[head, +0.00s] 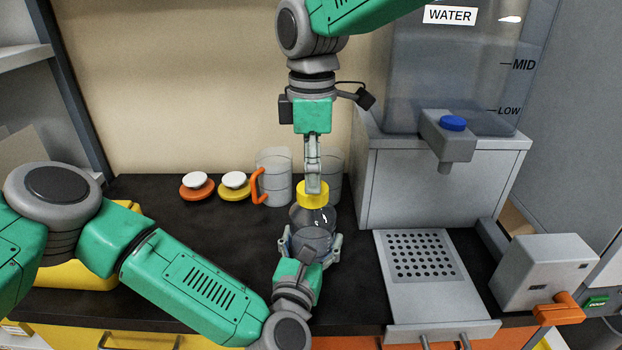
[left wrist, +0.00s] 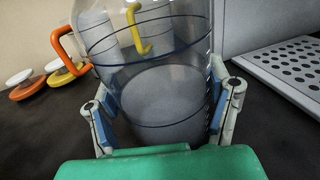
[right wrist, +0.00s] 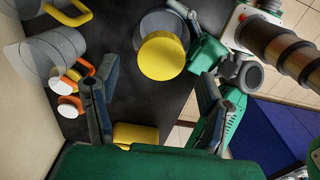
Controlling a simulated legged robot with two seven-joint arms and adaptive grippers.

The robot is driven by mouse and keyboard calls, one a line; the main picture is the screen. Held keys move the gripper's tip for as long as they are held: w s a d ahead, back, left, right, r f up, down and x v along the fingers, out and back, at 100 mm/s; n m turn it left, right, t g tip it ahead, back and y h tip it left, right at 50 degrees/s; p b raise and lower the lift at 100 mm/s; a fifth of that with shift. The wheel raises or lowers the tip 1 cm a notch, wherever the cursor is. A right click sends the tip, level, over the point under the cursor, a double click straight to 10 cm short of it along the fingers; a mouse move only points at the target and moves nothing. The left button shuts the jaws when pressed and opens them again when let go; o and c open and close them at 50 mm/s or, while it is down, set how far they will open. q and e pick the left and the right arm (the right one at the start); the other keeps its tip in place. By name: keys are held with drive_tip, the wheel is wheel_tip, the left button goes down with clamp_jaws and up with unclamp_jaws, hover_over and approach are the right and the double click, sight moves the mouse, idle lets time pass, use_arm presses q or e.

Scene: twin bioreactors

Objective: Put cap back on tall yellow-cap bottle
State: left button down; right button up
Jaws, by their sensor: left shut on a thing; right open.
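The tall clear bottle (head: 312,216) stands upright near the middle of the counter, and the left wrist view shows its lower body (left wrist: 165,90). My left gripper (head: 310,243) is shut around its body. The yellow cap (head: 313,196) sits on top of the bottle; how firmly it is seated cannot be told. My right gripper (head: 313,182) points down at the cap from above. In the right wrist view its two fingers are apart, with the cap (right wrist: 162,56) beyond their tips. Part of the bottle below the cap is hidden by my left gripper.
A clear jug with an orange handle (head: 258,185) stands close behind the bottle, with another jug (head: 332,180) beside it. An orange lid (head: 197,189) and a yellow lid (head: 234,188) lie left of them. A water dispenser (head: 445,180) and perforated tray (head: 430,300) stand at right.

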sight(313, 228)
drive_tip(key=shift+c, duration=0.5)
drive_tip(key=n, duration=0.2)
drive_tip(key=shift+s+a+r+n, duration=0.25)
drive_tip(key=shift+s+r+n, duration=0.05)
drive_tip(key=shift+n, duration=0.1)
drive_tip(key=shift+r+n, duration=0.35)
drive_tip(key=shift+n, duration=0.65)
drive_tip(key=n, duration=0.1)
drive_tip(key=r+n, duration=0.1)
drive_tip(key=shift+w+d+r+n, duration=0.15)
drive_tip(key=shift+w+r+n, duration=0.1)
drive_tip(key=shift+n, duration=0.15)
drive_tip(key=shift+w+d+r+n, duration=0.1)
drive_tip(key=shift+d+r+n, duration=0.2)
drive_tip(key=shift+n, duration=0.3)
drive_tip(key=shift+a, duration=0.1)
drive_tip(key=shift+f, duration=4)
